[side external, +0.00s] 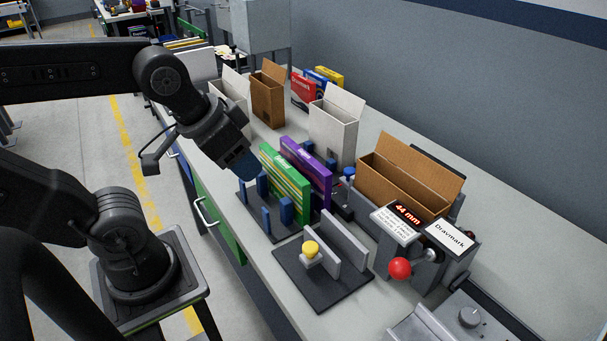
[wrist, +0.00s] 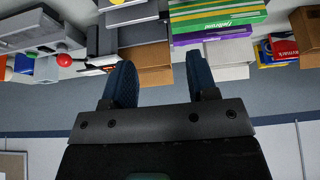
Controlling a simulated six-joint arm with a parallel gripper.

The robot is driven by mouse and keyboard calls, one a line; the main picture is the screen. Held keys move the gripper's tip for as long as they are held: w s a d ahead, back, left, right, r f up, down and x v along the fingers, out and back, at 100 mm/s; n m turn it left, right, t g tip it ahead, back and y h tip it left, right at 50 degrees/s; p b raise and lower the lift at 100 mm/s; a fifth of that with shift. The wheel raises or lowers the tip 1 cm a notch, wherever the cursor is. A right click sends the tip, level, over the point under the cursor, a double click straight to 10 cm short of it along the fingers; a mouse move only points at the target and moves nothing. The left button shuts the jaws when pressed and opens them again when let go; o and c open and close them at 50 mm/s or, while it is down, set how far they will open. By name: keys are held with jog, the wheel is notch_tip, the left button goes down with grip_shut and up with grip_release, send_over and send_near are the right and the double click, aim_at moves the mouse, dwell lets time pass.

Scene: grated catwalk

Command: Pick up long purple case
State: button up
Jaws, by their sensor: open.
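The long purple case (side external: 318,180) stands on edge in the side external view, just behind a similar green case (side external: 288,188). Blue posts on a dark base hold the green case's near side. In the wrist view the purple case (wrist: 213,36) shows as a band beside the green case (wrist: 218,14), near the top. My gripper (side external: 243,167) is left of both cases in the side external view, near the green case's left end. Its blue fingers (wrist: 160,82) are apart in the wrist view, with nothing held between them. The purple case's lower part is hidden by the green one.
Open cartons (side external: 268,97) stand behind the cases, and a brown box (side external: 392,190) stands to the right. A fixture with a yellow knob (side external: 311,248) is in front. A red ball lever (side external: 400,268) and a display (side external: 408,213) are at right. A wall borders the bench.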

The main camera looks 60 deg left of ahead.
jog(key=m+g+y, duration=0.5)
jog(key=m+g, duration=0.1)
jog(key=m, duration=1.2)
send_over(304, 154)
jog(key=d, duration=0.5)
jog(key=f, duration=0.3)
jog(key=shift+w+a+f, duration=0.15)
jog(key=shift+w, duration=0.1)
jog(key=x, duration=0.7)
jog(key=shift+f, duration=0.35)
jog(key=shift+h, duration=0.3)
jog(key=shift+a+x, duration=0.2)
jog(key=shift+x, duration=2.45)
jog(key=shift+r, duration=0.1)
grip_shut()
